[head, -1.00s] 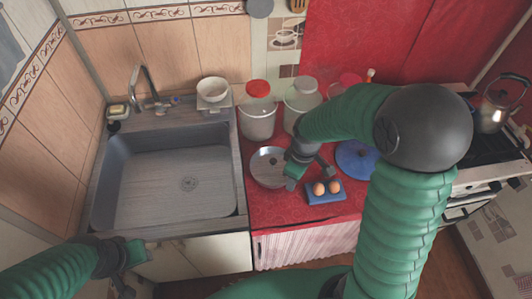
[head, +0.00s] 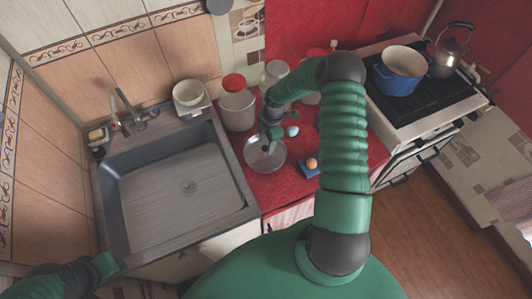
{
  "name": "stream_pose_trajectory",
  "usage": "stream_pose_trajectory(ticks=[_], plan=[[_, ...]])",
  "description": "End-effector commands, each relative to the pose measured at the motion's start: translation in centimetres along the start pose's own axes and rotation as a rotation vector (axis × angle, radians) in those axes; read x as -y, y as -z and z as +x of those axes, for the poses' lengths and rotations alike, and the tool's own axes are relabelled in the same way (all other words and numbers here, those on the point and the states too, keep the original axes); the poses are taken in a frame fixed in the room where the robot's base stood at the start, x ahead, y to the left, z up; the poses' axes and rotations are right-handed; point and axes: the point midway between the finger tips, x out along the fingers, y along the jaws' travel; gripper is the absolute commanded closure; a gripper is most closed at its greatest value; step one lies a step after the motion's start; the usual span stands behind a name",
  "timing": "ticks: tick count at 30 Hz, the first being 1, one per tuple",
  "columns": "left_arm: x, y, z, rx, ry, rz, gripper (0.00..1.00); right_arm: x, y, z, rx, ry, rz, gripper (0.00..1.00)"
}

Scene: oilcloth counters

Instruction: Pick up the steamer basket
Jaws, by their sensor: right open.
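The steamer basket (head: 262,155) looks like a shallow round silver metal dish. It sits on the red counter just right of the sink. My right gripper (head: 267,143) is open over its far part, with the fingers pointing down. The wrist hides part of the rim, and I cannot tell whether the fingers touch the metal. My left gripper (head: 112,268) is at the lower left, near the sink's front edge and far from the basket. Its jaw state is unclear.
A red-lidded jar (head: 236,105) stands behind the basket. A blue egg holder (head: 308,171) with a brown egg (head: 312,163) is at its right. The sink (head: 170,190) lies left. A blue pot (head: 400,70) and kettle (head: 447,50) stand on the stove (head: 430,108).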

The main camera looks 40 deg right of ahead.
Motion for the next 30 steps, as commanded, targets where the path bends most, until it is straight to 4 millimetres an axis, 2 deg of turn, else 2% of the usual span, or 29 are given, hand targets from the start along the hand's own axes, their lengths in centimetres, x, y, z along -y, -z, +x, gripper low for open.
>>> stream_pose_trajectory(ticks=[4, 7, 15, 25, 26, 30], plan=[[0.0, 0.4, -1.6, 0.0, 0.0, -0.001, 0.64, 0.5, 0.4, 2.3, 0.0, 0.005, -0.002, 0.53], [0.0, 0.4, -1.6, -0.001, 0.0, -0.001, 0.64, 0.3, 0.3, 4.0, 0.001, 0.002, 0.0, 0.53], [0.0, 0.4, -1.5, 0.0, 0.0, -0.001, 0.64, 0.2, 0.0, 4.7, 0.0, 0.001, 0.0, 0.54], [0.0, 0.4, -1.5, 0.0, 0.0, 0.0, 0.64, 0.2, 0.0, 4.6, 0.0, 0.001, 0.0, 0.97], [0.0, 0.4, -1.5, 0.0, 0.0, 0.0, 0.64, 0.2, 0.1, 4.6, 0.0, 0.001, 0.0, 1.0], [0.0, 0.4, -1.5, 0.0, 0.0, -0.001, 0.64, 0.2, 0.1, 4.6, 0.001, 0.001, 0.0, 1.0]])
